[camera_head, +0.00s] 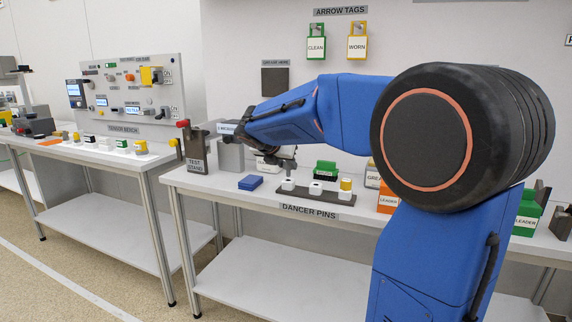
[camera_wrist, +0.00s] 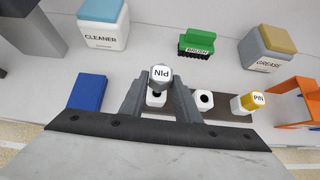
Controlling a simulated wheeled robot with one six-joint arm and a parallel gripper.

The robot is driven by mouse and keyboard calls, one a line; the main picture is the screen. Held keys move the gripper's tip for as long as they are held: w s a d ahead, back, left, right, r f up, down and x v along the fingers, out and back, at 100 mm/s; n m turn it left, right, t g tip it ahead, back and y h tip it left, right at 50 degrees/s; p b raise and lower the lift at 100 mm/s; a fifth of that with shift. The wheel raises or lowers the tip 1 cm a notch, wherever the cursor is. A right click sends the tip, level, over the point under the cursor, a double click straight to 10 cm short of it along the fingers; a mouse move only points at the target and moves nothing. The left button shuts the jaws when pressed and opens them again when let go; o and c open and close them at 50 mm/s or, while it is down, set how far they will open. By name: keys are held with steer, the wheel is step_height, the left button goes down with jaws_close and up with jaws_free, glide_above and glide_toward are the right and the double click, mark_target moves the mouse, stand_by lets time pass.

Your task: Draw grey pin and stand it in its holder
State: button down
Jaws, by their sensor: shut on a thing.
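In the wrist view my gripper (camera_wrist: 161,92) is shut on the grey pin (camera_wrist: 161,85), which has a white cap lettered PIN. The pin is above the left white holder (camera_wrist: 155,103), whose dark hole shows just below it. In the head view my gripper (camera_head: 284,162) is over that left holder (camera_head: 288,185); the pin is small and dark there. The frames do not clearly show whether the pin's lower tip touches the hole. The middle white holder (camera_wrist: 204,107) has an empty hole. A yellow pin (camera_wrist: 257,99) stands in the right holder (camera_wrist: 239,105).
The holders sit on a dark strip (camera_head: 331,199) marked DANCER PINS. A blue block (camera_head: 250,183) lies to the left, near the test stand (camera_head: 196,153). Behind are a cleaner bottle (camera_wrist: 104,26), a green brush (camera_wrist: 196,43) and a grease tub (camera_wrist: 267,50). An orange holder (camera_wrist: 295,102) stands to the right.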

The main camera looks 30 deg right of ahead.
steer(key=shift+f, duration=2.1)
stand_by(0.3)
steer(key=c, duration=1.3)
jaws_free()
steer(key=shift+o, duration=0.2)
steer(key=v, duration=1.7)
steer(key=shift+s+r, duration=0.15)
steer(key=shift+r, duration=0.1)
steer(key=s+a+f+m+y, duration=0.3)
steer(key=s+f+m+y, duration=0.1)
steer(key=s+f+m, duration=0.8)
steer(key=s+a+f+m+g+y, duration=0.1)
steer(key=s+a+f+m+y, duration=0.2)
steer(key=s+f+m, duration=0.9)
steer(key=s+m+y, duration=0.1)
steer(key=s, duration=0.5)
steer(key=shift+s, duration=0.15)
